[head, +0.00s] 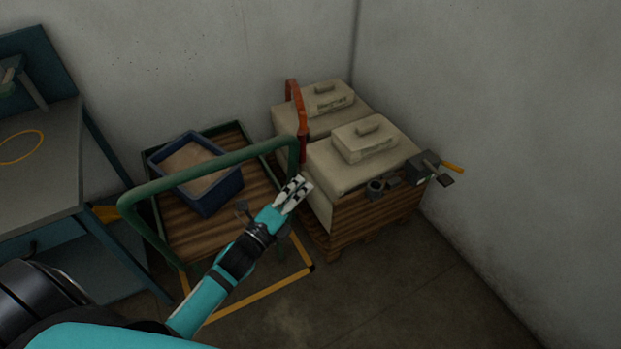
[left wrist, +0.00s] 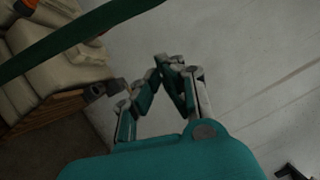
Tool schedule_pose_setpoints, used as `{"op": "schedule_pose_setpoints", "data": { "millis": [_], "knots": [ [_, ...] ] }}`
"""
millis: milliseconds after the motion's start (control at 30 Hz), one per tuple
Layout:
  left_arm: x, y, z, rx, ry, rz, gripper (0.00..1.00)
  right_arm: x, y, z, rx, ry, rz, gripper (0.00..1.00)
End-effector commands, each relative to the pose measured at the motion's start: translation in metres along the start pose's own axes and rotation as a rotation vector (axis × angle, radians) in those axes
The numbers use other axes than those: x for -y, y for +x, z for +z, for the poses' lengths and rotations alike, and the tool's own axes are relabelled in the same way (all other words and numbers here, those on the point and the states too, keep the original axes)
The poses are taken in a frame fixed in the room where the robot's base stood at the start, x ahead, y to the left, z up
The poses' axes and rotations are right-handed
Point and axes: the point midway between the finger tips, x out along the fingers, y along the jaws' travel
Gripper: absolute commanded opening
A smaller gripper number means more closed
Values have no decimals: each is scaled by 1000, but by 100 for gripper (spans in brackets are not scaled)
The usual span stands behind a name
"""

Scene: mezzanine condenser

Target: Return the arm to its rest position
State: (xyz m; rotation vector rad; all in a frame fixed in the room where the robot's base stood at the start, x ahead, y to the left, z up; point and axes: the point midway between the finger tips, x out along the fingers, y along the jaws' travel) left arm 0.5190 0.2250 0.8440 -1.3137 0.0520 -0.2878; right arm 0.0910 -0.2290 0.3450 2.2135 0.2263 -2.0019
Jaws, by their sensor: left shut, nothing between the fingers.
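My left arm comes in from the lower left of the head view. My right gripper is in neither view.
A green cart (head: 185,236) with a handle (head: 215,163) holds a blue bin (head: 214,198). A blue workbench (head: 55,185) stands at left. Floor at lower right is clear.

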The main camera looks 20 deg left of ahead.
Motion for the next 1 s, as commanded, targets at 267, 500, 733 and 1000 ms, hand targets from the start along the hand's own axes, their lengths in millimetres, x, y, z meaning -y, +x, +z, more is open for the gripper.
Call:
{"op": "schedule_pose_setpoints", "data": {
  "millis": [267,500,733,1000],
  "knots": [
    [3,-24,1,0,0,-1,0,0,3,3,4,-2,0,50],
    [-18,-28,-2,5,-54,48,0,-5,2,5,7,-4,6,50],
    [-150,-72,-30,84,-426,368,0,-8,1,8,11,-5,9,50],
    [-304,-194,-94,340,-916,816,0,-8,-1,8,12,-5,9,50]
  ]
}}
